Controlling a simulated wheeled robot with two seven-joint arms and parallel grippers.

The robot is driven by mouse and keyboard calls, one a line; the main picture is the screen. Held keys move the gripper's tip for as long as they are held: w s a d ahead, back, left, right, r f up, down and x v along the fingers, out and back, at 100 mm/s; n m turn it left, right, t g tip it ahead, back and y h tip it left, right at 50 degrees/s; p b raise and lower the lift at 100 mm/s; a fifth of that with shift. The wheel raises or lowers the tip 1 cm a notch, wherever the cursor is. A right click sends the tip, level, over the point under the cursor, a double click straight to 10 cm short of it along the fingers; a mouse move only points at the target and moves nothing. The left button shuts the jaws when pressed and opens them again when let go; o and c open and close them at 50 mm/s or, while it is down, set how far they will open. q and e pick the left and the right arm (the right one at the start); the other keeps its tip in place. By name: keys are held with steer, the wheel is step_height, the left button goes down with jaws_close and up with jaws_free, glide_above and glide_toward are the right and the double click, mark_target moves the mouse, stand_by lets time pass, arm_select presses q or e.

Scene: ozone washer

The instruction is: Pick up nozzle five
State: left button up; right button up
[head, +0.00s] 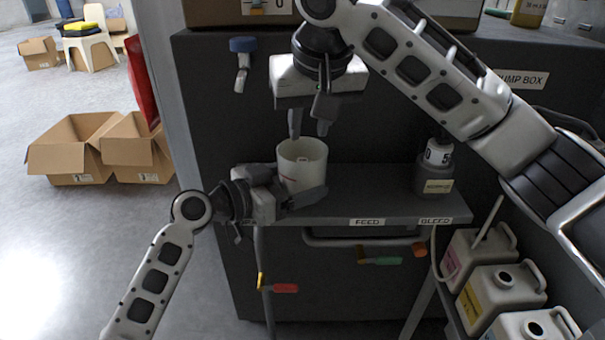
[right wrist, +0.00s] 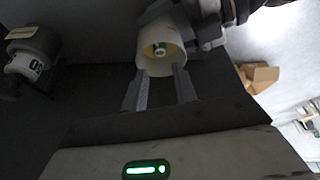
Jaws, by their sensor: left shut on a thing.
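A white cylindrical piece with dark marks that look like "0" and "5" (head: 438,153) sits upright on a dark round holder (head: 432,177) at the shelf's right; it also shows upside down in the right wrist view (right wrist: 24,65). My left gripper (head: 303,198) is shut on a white cup (head: 301,170) at the shelf's left. A small light thing (right wrist: 160,49) lies inside the cup; I cannot tell what it is. My right gripper (head: 310,130) points down above the cup, open and empty, well left of the marked piece. Its fingers (right wrist: 161,87) show apart in the right wrist view.
The dark shelf (head: 390,210) has FEED and BLEED labels and clear room between cup and holder. A dark cabinet (head: 215,120) stands behind. A blue knob (head: 243,45) sticks out at upper left. White jugs (head: 500,293) stand below right. Cardboard boxes (head: 75,150) lie on the floor.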

mark_target(303, 161)
steer(key=x, duration=1.1)
steer(key=shift+w+r, duration=0.1)
steer(key=shift+w, duration=0.1)
jaws_close()
